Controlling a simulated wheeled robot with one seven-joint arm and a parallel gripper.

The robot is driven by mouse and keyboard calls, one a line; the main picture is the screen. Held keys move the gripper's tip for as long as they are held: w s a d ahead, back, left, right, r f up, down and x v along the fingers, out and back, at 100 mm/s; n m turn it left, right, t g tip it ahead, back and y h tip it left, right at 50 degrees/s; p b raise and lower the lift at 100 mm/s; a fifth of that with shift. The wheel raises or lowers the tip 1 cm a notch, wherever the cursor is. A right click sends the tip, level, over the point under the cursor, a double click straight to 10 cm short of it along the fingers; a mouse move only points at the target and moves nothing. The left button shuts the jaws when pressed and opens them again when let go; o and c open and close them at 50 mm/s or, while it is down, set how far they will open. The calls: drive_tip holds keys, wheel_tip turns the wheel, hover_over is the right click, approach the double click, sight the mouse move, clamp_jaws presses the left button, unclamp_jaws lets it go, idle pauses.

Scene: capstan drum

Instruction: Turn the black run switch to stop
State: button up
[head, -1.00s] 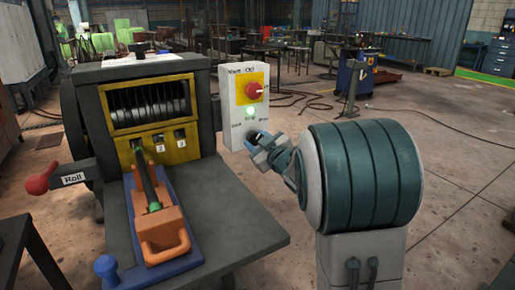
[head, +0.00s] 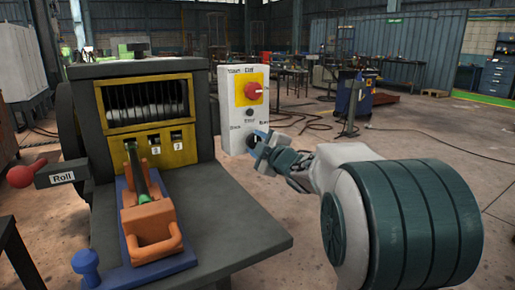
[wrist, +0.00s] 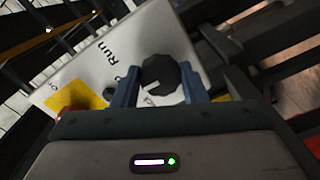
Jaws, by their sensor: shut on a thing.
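The white control box (head: 233,90) stands right of the machine. Its black run switch (wrist: 162,72) is a round knob with a white pointer line. In the wrist view the pointer slants to the lower left. The "Run" label shows to the knob's upper left; part of another label shows below it, and the left finger covers part of the plate. My gripper (wrist: 158,88) is shut on the knob, one blue finger on each side. In the head view my gripper (head: 262,143) is at the box's lower right and hides most of the knob.
A red main switch (head: 253,91) sits on a yellow plate above. The small lamp (head: 249,113) looks dark. Left are the drum window (head: 145,103), an orange handled block (head: 150,220) and a red-knobbed lever (head: 22,176) marked "Roll".

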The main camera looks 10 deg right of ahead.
idle(0.4)
drive_tip(key=o, duration=1)
drive_tip(key=shift+p+v, duration=1.25)
drive_tip(key=shift+v, duration=5.7)
